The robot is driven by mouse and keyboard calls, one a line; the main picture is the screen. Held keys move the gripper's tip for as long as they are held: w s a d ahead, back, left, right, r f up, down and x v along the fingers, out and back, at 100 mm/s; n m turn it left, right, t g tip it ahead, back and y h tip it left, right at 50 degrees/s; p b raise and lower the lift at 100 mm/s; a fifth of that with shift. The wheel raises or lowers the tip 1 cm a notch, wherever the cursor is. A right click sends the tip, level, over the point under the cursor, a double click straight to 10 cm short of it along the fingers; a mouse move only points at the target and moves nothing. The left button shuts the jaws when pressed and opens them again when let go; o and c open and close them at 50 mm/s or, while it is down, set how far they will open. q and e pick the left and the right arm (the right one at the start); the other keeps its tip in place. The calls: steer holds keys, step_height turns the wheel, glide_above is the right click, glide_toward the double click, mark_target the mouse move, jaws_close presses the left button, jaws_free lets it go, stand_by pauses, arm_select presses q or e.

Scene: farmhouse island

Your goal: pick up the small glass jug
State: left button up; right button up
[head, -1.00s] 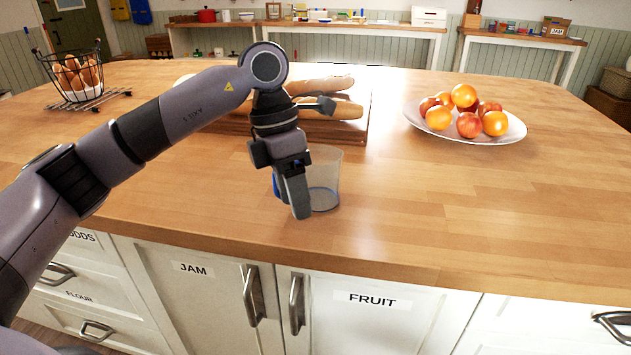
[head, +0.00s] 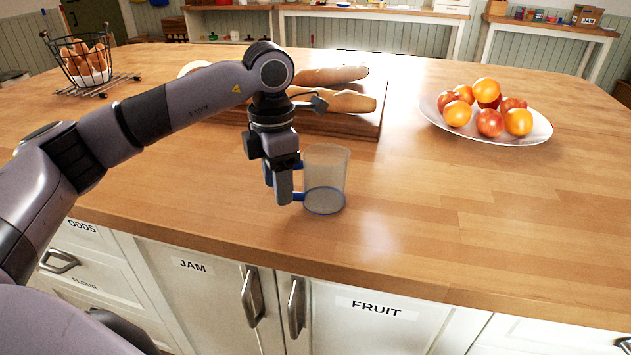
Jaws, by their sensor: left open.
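The small glass jug (head: 327,178) stands upright on the wooden island top, near its front edge. It is clear, with blue at its base and a blue handle on its left side, partly hidden by my gripper. My left gripper (head: 281,190) points down just left of the jug, at the handle. Its fingers are open; one finger hides part of the handle. I cannot tell whether a finger touches it. My right gripper is not in view.
Behind the jug, a wooden board (head: 352,125) holds several bread loaves (head: 335,76). A white plate (head: 540,132) of fruit stands at the right. The worktop right of the jug is clear.

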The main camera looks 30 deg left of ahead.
arm_select(q)
steer(key=shift+f, duration=0.2)
jaws_close()
steer(key=shift+r, duration=0.1)
step_height(320, 180, up, 9)
steer(key=shift+w+f, duration=0.1)
steer(key=shift+f, duration=0.05)
step_height(320, 180, up, 11)
steer(key=p, duration=0.3)
steer(key=shift+p, duration=0.4)
